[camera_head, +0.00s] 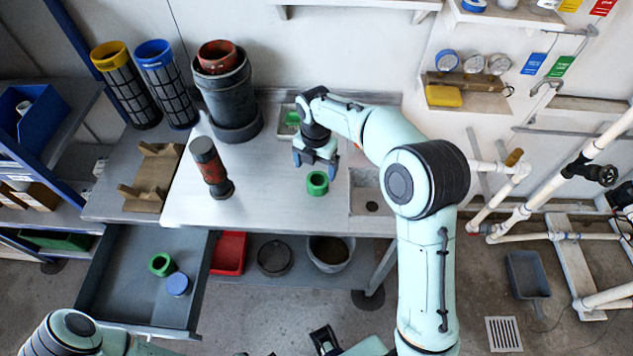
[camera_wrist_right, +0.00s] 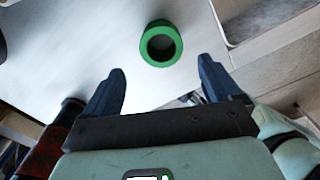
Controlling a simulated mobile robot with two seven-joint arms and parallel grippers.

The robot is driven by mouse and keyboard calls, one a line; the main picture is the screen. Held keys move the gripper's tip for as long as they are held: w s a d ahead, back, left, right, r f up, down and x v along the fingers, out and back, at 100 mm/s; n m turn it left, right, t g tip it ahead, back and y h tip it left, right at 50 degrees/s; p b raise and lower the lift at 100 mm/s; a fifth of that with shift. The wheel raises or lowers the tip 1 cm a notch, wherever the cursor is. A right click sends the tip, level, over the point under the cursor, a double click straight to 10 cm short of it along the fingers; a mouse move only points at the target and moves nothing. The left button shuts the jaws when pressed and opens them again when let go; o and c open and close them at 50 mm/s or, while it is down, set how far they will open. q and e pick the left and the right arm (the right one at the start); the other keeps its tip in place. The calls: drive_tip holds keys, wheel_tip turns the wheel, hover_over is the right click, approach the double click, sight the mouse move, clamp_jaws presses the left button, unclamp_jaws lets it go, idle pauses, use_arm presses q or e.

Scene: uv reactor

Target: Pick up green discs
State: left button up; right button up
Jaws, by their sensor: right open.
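A green ring-shaped disc (camera_head: 317,183) lies on the metal worktable (camera_head: 262,200). It also shows in the right wrist view (camera_wrist_right: 161,44), ahead of the fingertips and between their lines. My right gripper (camera_head: 316,168) is open and empty, just behind and above this disc; it also shows in the right wrist view (camera_wrist_right: 162,78). A second green disc (camera_head: 161,264) lies in the open drawer (camera_head: 125,285). A green item (camera_head: 292,118) sits in a small tray at the table's back.
A red-and-black cylinder (camera_head: 211,168) stands left of the right gripper. A large dark canister (camera_head: 228,95) and yellow and blue-topped mesh cylinders (camera_head: 167,82) stand behind. A blue disc (camera_head: 178,284) lies in the drawer. A sink (camera_head: 372,200) is at the table's right.

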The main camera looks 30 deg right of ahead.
sight(318, 182)
wheel_tip(318, 182, down, 3)
drive_tip(key=shift+w+f, duration=0.1)
drive_tip(key=f, duration=0.5)
drive_tip(key=shift+d, duration=0.3)
drive_tip(key=c, duration=1.1)
